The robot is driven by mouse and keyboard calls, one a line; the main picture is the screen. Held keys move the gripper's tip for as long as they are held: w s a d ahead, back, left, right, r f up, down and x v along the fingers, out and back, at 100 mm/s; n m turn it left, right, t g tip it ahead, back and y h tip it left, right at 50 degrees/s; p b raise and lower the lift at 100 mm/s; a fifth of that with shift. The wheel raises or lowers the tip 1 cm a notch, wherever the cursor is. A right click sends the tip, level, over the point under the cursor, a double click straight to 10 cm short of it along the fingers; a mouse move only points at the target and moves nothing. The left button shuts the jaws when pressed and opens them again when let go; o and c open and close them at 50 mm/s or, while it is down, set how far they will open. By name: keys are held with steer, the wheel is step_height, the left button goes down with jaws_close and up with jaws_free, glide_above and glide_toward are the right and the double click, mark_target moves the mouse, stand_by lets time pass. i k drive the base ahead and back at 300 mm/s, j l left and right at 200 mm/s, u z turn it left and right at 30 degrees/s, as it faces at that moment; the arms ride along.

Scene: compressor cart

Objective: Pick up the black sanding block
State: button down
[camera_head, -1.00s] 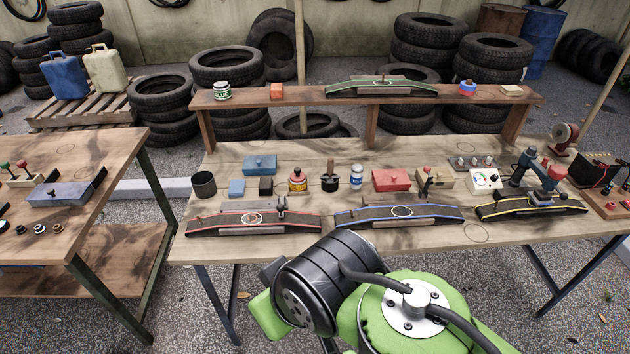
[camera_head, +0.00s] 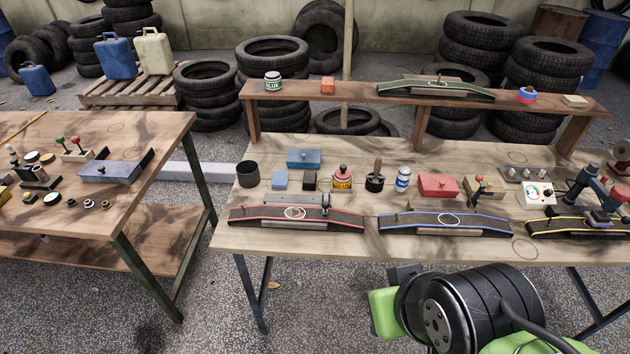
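The black sanding block (camera_head: 310,182) looks like a small dark block standing on the wooden workbench (camera_head: 330,251). My green and black arm links show at the lower right, in front of the bench. My gripper's fingers are not visible.
A dark cup (camera_head: 248,174) stands left of the blocks. A red-edged belt fixture (camera_head: 297,219) lies in front of them and a blue-edged one (camera_head: 445,224) to the right. A raised shelf (camera_head: 350,93) runs behind. Another table (camera_head: 120,204) stands left, past a floor gap.

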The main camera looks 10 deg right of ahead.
mark_target(309, 182)
steer(key=i+j+u, duration=0.2)
steer(key=i+u, duration=0.2)
steer(key=i, duration=0.15)
steer(key=i+u, duration=0.45)
steer(key=i, duration=0.15)
